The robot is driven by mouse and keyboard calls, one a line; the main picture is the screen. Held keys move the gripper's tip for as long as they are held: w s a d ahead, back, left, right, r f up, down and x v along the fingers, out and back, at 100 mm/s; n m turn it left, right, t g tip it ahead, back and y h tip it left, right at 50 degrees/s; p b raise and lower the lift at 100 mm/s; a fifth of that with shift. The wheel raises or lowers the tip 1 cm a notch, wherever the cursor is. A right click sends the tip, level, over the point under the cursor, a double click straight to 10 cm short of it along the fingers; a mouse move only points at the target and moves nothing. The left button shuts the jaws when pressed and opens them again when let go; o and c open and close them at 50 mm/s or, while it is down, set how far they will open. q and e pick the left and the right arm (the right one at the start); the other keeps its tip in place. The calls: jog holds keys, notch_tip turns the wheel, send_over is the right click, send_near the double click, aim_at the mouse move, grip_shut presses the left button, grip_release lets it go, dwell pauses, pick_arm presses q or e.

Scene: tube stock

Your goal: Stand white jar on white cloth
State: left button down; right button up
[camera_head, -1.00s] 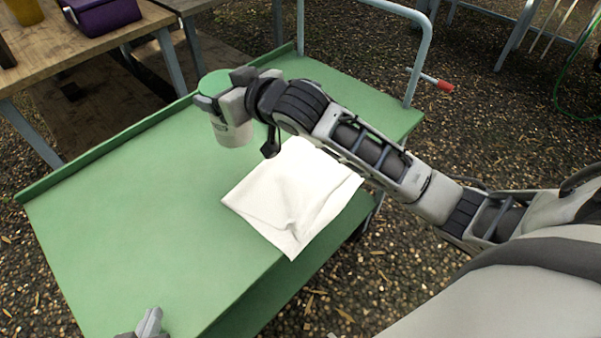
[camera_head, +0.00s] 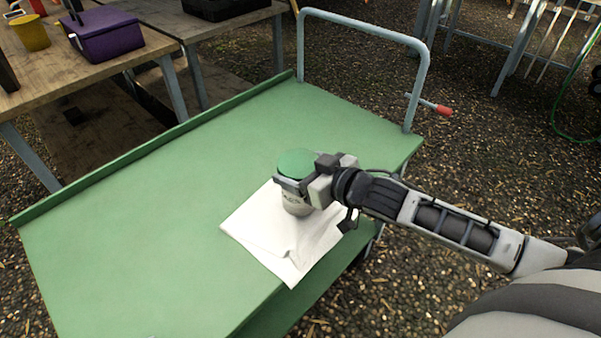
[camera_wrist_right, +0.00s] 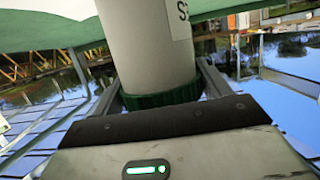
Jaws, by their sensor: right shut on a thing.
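The white jar (camera_head: 296,206) has a green lid (camera_head: 298,163) and looks upright. My right gripper (camera_head: 296,185) is shut on it just below the lid. The jar's base overlaps the far part of the white cloth (camera_head: 258,236) in the head view; I cannot tell whether it touches the cloth. The cloth lies slightly wrinkled on the green cart top. In the right wrist view the jar (camera_wrist_right: 145,45) shows inverted between the fingers, with its green lid edge (camera_wrist_right: 165,97) by the palm. My left gripper is not in view.
The green cart top (camera_head: 130,215) is clear left of the cloth. It has a raised far edge and a grey handle (camera_head: 425,70) at the right. A wooden table (camera_head: 110,50) beyond holds a purple box (camera_head: 105,38) and a yellow pot (camera_head: 30,33).

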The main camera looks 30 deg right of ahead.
aim_at(295, 206)
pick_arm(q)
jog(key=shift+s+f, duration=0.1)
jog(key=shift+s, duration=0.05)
pick_arm(e)
jog(key=shift+f, duration=0.55)
jog(key=shift+f, duration=0.1)
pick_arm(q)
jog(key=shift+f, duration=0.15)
pick_arm(e)
jog(key=shift+s+f, duration=0.1)
jog(key=shift+f, duration=0.6)
jog(key=o, duration=1.1)
jog(key=shift+f, duration=0.15)
jog(key=shift+o, duration=1.2)
jog(key=shift+r, duration=0.2)
jog(key=shift+r, duration=0.1)
